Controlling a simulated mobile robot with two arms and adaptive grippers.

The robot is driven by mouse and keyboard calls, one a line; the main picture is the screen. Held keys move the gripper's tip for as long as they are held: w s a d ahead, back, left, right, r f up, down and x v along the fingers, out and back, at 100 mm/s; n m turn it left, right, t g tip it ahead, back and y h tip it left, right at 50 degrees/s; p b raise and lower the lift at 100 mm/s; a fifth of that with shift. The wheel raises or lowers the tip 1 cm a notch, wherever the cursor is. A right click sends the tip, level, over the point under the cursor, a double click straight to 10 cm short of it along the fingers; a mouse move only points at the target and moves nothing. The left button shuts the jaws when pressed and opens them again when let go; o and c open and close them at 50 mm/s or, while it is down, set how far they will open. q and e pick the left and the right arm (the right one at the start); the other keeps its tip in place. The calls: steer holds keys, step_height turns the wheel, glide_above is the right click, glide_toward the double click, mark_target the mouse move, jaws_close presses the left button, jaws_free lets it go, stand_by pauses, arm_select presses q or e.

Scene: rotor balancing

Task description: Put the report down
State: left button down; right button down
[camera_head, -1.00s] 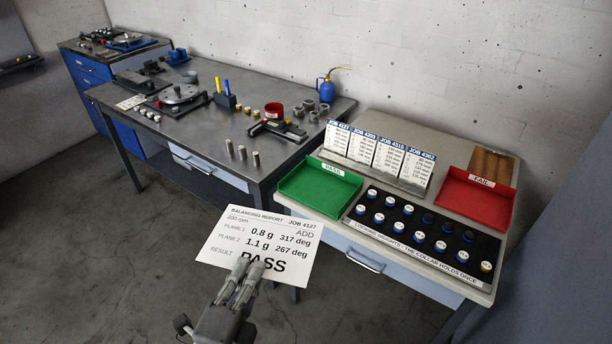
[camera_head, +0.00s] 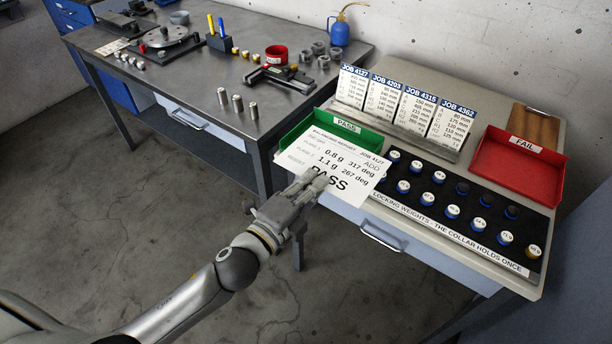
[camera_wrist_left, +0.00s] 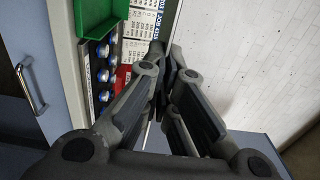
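The report (camera_head: 335,160) is a white sheet reading PASS and JOB 4127, with 0.8 g and 1.1 g lines. My left gripper (camera_head: 318,184) is shut on its lower edge and holds it tilted toward the head camera. In the head view the sheet overlaps the front of the green PASS tray (camera_head: 303,128); I cannot tell whether they touch. The tray also shows in the left wrist view (camera_wrist_left: 97,15), where the gripper fingers (camera_wrist_left: 165,75) are close together and the sheet is hard to make out. My right gripper is not in view.
A red FAIL tray (camera_head: 515,172) stands at the right. Between the trays is a black board (camera_head: 470,229) of locking weights. Job cards (camera_head: 400,106) stand behind it. A steel workbench (camera_head: 190,85) with a rotor stand, cylinders and a blue oil can (camera_head: 339,32) is at the left.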

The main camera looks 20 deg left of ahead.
mark_target(305, 170)
arm_select(q)
steer(key=w+a+f, duration=0.1)
steer(key=w+a, duration=0.1)
steer(key=w, duration=0.1)
steer(key=w+a+f, duration=0.1)
steer(key=w, duration=0.1)
steer(key=shift+w+a+f, duration=0.2)
steer(key=shift+w+f, duration=0.05)
steer(key=shift+f, duration=0.1)
steer(key=w+a+f+b, duration=0.2)
steer(key=w+f, duration=0.2)
steer(key=f, duration=0.5)
steer(key=shift+a, duration=0.3)
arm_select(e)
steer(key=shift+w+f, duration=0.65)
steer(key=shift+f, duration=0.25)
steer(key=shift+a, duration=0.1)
arm_select(q)
steer(key=shift+f, duration=0.2)
steer(key=c, duration=1.6)
jaws_free()
steer(key=shift+w, duration=0.1)
steer(key=shift+c, duration=0.2)
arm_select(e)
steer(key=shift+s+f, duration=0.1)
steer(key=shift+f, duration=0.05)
arm_select(q)
steer(key=shift+r, duration=0.2)
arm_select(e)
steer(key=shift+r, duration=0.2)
